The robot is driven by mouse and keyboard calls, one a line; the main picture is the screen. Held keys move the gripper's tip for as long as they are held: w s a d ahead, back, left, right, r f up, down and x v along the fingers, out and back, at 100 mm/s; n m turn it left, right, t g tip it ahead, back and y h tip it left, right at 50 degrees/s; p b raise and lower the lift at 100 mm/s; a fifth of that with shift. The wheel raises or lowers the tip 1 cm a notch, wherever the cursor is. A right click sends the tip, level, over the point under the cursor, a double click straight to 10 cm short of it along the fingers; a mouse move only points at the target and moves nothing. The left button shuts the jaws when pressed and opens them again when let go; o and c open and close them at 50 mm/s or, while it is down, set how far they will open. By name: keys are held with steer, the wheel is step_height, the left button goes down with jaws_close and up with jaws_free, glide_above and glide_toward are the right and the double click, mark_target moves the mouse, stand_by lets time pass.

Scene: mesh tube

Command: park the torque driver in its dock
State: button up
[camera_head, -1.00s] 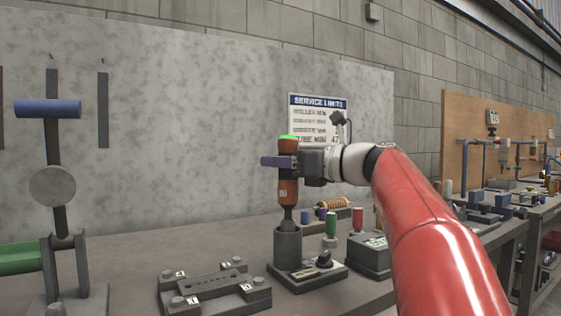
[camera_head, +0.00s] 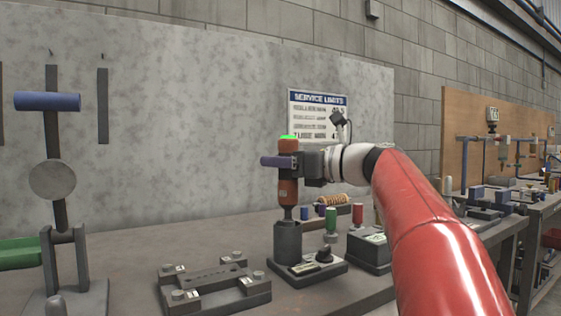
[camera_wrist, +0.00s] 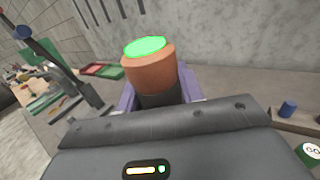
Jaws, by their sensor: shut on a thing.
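The torque driver (camera_head: 288,190) is orange with a dark band and a lit green top. It stands upright, its dark lower end at the mouth of the grey cylindrical dock (camera_head: 287,243). How deep the tip sits in the dock cannot be told. My gripper (camera_head: 280,162) is shut around the driver's dark band, just below its top. In the wrist view the driver's orange head (camera_wrist: 150,68) and green cap rise between the purple jaws. The dock is hidden in that view.
A grey fixture plate (camera_head: 213,284) lies left of the dock, and a lever press (camera_head: 58,190) stands far left. Green and red pegs (camera_head: 331,221) and a grey box (camera_head: 369,249) stand close on the right. A service limits sign (camera_head: 318,117) is on the wall behind.

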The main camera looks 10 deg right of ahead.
mark_target(282, 190)
steer(key=shift+f+b, duration=1.9)
steer(key=shift+f, duration=1)
stand_by(2.4)
steer(key=o, duration=1.1)
steer(key=shift+o, duration=0.7)
steer(key=shift+f, duration=0.1)
steer(key=shift+d, duration=0.1)
